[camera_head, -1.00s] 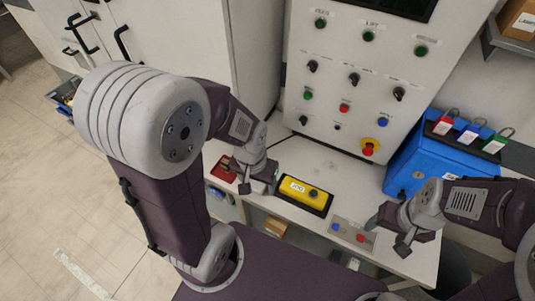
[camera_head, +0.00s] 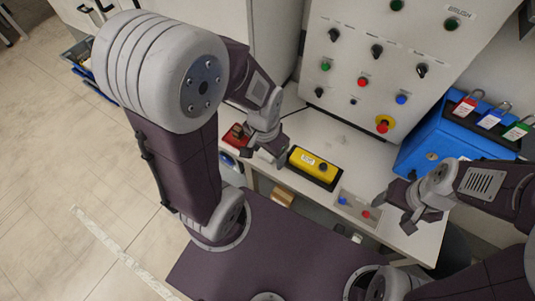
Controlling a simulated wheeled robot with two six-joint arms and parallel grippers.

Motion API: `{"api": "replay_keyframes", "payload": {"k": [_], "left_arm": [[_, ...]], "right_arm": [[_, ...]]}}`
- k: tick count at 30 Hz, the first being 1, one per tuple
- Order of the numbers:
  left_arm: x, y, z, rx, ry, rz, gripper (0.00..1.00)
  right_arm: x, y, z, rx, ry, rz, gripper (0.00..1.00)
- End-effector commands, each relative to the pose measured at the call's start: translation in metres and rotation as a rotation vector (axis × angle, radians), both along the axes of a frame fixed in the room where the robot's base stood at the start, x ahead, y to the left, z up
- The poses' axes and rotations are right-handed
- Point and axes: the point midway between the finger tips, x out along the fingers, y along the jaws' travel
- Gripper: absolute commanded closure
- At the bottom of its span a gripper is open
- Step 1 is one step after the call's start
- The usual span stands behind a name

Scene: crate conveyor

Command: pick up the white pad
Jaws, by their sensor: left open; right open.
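I cannot make out a white pad for certain in the head view. A small pale item (camera_head: 357,238) shows below the worktop's front edge, too small to identify. My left gripper (camera_head: 268,156) is open over the left part of the white worktop (camera_head: 335,135), between a red item and a yellow control box. My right gripper (camera_head: 398,208) is open near the worktop's front right, beside a small button plate. I see nothing held in either gripper.
The yellow control box (camera_head: 315,167) lies on the worktop, with the red item (camera_head: 235,138) left of it. The button plate (camera_head: 354,207) is at the front edge. A blue lock box (camera_head: 425,140) stands right. A control panel (camera_head: 345,85) rises behind. A cardboard box (camera_head: 283,194) sits below.

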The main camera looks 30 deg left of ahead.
Motion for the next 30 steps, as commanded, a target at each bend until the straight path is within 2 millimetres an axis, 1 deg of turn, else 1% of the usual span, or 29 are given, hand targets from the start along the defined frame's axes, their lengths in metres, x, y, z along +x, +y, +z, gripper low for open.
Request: {"api": "replay_keyframes", "payload": {"k": [1, 2, 3, 5, 6, 8, 9, 10, 11, 12, 14, 15, 17, 21, 23, 30], "left_arm": [[0.003, 0.000, 0.003, 0.013, 0.002, -0.166, 0.29], [0.006, 0.000, 0.006, 0.023, 0.002, -0.291, 0.29], [0.012, 0.000, 0.009, 0.035, 0.004, -0.465, 0.29], [0.023, 0.002, 0.004, 0.053, 0.008, -0.722, 0.29], [0.032, 0.004, -0.001, 0.063, 0.013, -0.888, 0.29], [0.046, 0.010, -0.013, 0.075, 0.020, -1.119, 0.29], [0.056, 0.014, -0.023, 0.080, 0.025, -1.257, 0.29], [0.065, 0.019, -0.034, 0.085, 0.028, -1.348, 0.29], [0.075, 0.025, -0.049, 0.086, 0.032, -1.426, 0.29], [0.084, 0.031, -0.062, 0.086, 0.036, -1.452, 0.29], [0.093, 0.039, -0.076, 0.085, 0.038, -1.427, 0.29], [0.094, 0.042, -0.082, 0.080, 0.044, -1.416, 0.29], [0.091, 0.045, -0.088, 0.069, 0.054, -1.407, 0.29], [0.091, 0.046, -0.086, 0.069, 0.054, -1.401, 0.29], [0.090, 0.046, -0.088, 0.068, 0.054, -1.401, 0.29], [0.090, 0.046, -0.123, 0.067, 0.055, -1.401, 0.29]], "right_arm": [[0.000, 0.000, 0.000, 0.000, 0.000, 0.000, 0.34], [0.000, 0.000, 0.000, 0.000, 0.000, 0.000, 0.34], [0.000, 0.000, -0.002, 0.000, 0.000, 0.000, 0.34], [0.000, 0.000, -0.011, 0.000, 0.000, 0.000, 0.34], [0.000, 0.000, -0.021, 0.000, 0.000, 0.000, 0.34], [0.000, 0.000, -0.037, 0.000, 0.000, 0.000, 0.34], [0.000, 0.000, -0.050, 0.000, 0.000, 0.000, 0.34], [0.000, 0.000, -0.062, 0.000, 0.000, 0.000, 0.34], [0.000, 0.000, -0.078, 0.000, 0.000, 0.000, 0.34], [0.000, 0.000, -0.091, 0.000, 0.001, 0.000, 0.34], [0.000, 0.000, -0.101, 0.000, 0.001, 0.000, 0.34], [0.000, 0.000, -0.105, 0.000, 0.001, 0.000, 0.34], [0.000, 0.000, -0.107, 0.000, 0.001, 0.000, 0.34], [0.000, 0.000, -0.104, 0.000, 0.000, 0.000, 0.34], [0.000, 0.000, -0.105, 0.000, -0.001, 0.000, 0.34], [0.000, 0.000, -0.116, 0.000, 0.000, 0.000, 0.34]]}}
